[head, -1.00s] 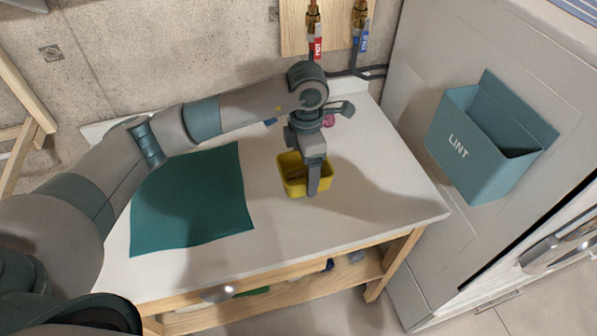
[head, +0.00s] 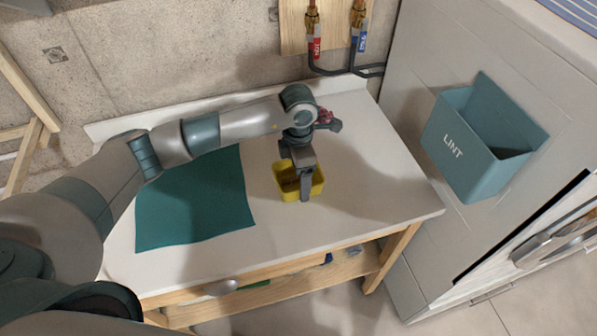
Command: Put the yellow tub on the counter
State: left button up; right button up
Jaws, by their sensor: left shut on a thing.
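The yellow tub (head: 289,193) is a small open box at the middle of the white counter (head: 370,190). My left gripper (head: 304,190) points down at it from above, with one finger in front of the tub's near wall. It is shut on the tub's wall. The tub looks upright and on or very close to the counter top; I cannot tell if its base touches. The gripper hides part of the tub's inside. My right gripper is not in view.
A teal cloth (head: 195,205) lies on the counter left of the tub. A blue-grey LINT bin (head: 455,150) hangs on the white cabinet at the right. Hot and cold pipes (head: 335,40) run down the back wall. The counter right of the tub is clear.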

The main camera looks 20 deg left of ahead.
pick_arm(q)
jog(key=shift+f, duration=0.1)
jog(key=shift+f, duration=0.1)
jog(key=o, duration=1.1)
jog(key=shift+c, duration=0.2)
jog(key=shift+r, duration=0.2)
jog(key=shift+w+r, duration=0.1)
jog(key=shift+r, duration=0.05)
notch_tip(320, 180, up, 12)
jog(key=b, duration=0.5)
jog(key=shift+f, duration=0.2)
